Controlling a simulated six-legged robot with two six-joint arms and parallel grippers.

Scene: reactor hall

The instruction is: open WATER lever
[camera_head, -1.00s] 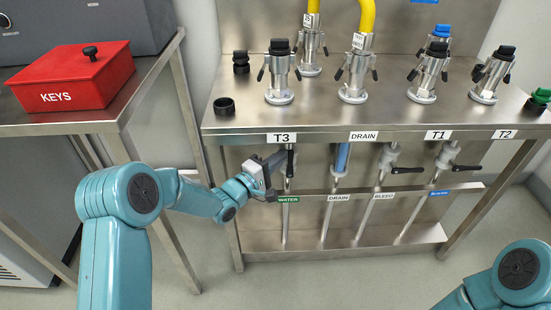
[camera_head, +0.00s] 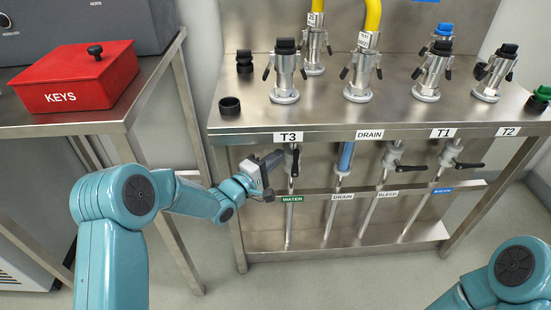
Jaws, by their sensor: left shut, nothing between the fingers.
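The WATER lever (camera_head: 295,163) is a black handle that hangs straight down, in line with its pipe, below the T3 label. The green WATER label (camera_head: 291,199) is on the lower rail beneath it. My left gripper (camera_head: 279,157) is shut and empty just left of the lever's upper part. Its grey fingers point at the lever; I cannot tell whether they touch it. My right gripper is out of view; only part of my right arm shows at the lower right.
Other valves stand to the right: one with a blue handle (camera_head: 346,157) pointing down and two with black levers (camera_head: 411,168) turned sideways. The steel bench (camera_head: 330,115) overhangs them. A red KEYS box (camera_head: 75,82) sits on the left table.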

